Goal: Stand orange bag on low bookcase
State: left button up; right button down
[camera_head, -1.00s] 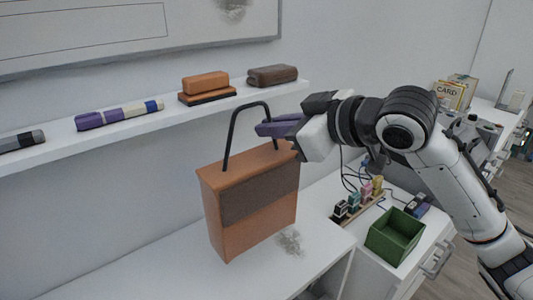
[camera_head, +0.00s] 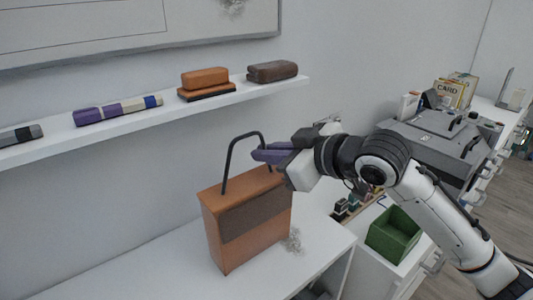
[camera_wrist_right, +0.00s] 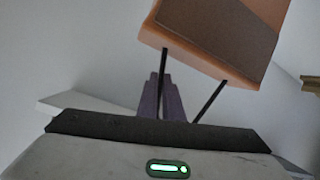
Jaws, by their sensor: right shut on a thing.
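The orange bag (camera_head: 218,228) is a boxy orange-brown case with a dark brown band and a black loop handle (camera_head: 228,165). It is upright above or on the white top of the low bookcase (camera_head: 150,272); I cannot tell if its base touches. My right gripper (camera_head: 268,154) has its purple fingers shut on the bag's handle. In the right wrist view, the bag (camera_wrist_right: 215,35) hangs beyond the purple fingers (camera_wrist_right: 165,98), with the handle's two dark bars running to them. My left gripper is out of view.
A wall shelf (camera_head: 60,140) above holds an orange case (camera_head: 205,78), a brown case (camera_head: 272,71) and a purple-and-white roll (camera_head: 118,110). A green bin (camera_head: 394,234) stands at the right on a drawer unit. The bookcase top left of the bag is clear.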

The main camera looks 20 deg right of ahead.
jog(key=c, duration=2.3)
grip_release()
jog(key=shift+f, duration=0.15)
jog(key=o, duration=0.4)
jog(key=shift+b+v, duration=0.35)
jog(key=shift+v, duration=5.75)
jog(key=shift+a, duration=0.1)
